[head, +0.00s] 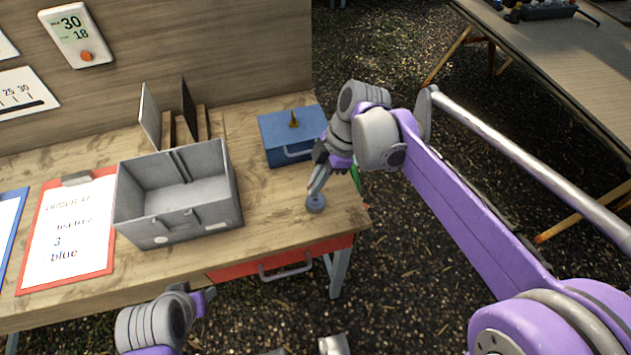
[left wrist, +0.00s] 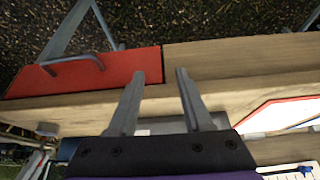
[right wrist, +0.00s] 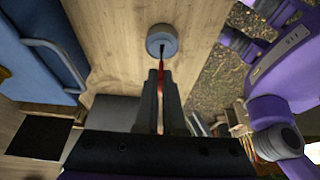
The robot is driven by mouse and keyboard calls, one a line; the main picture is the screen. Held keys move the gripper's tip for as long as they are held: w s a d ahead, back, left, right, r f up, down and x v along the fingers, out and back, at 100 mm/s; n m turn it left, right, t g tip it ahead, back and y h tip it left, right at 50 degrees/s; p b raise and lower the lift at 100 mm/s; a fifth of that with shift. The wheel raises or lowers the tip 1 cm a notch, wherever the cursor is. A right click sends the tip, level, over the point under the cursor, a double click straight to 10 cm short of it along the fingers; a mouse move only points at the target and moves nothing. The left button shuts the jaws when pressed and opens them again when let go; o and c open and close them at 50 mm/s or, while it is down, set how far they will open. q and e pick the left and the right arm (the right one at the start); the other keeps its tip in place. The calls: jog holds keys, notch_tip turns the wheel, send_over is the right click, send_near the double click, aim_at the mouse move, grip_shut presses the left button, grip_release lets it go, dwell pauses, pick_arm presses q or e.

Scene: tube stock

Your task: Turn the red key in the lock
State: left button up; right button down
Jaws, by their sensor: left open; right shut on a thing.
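The lock (head: 315,204) is a round grey cylinder standing on the front right corner of the wooden table. In the right wrist view the lock (right wrist: 162,36) lies just ahead of my right fingertips. My right gripper (right wrist: 161,75) is shut on the thin red key (right wrist: 161,92), whose far end reaches a dark slot in the lock. How deep it sits cannot be told. In the head view my right gripper (head: 316,186) is tilted just above the lock and hides the key. My left gripper (left wrist: 156,75) is open and empty in front of the table edge.
A blue box (head: 280,151) with a brass piece on top stands behind the lock. An open grey bin (head: 190,222) and a red-edged clipboard (head: 108,240) are to the left. A red drawer (head: 238,271) with a handle is under the tabletop.

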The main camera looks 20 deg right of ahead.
jog(key=shift+f, duration=0.1)
jog(key=shift+f+b, duration=0.5)
jog(key=shift+f, duration=0.35)
jog(key=shift+f, duration=0.15)
jog(key=shift+f+b, duration=0.3)
jog(key=shift+f, duration=0.1)
jog(key=m+t+p, duration=0.1)
jog(key=m+t, duration=0.1)
jog(key=m, duration=0.3)
jog(key=shift+m+t+h+p, duration=0.3)
jog(key=shift+m+t+h, duration=0.1)
jog(key=shift+m, duration=0.6)
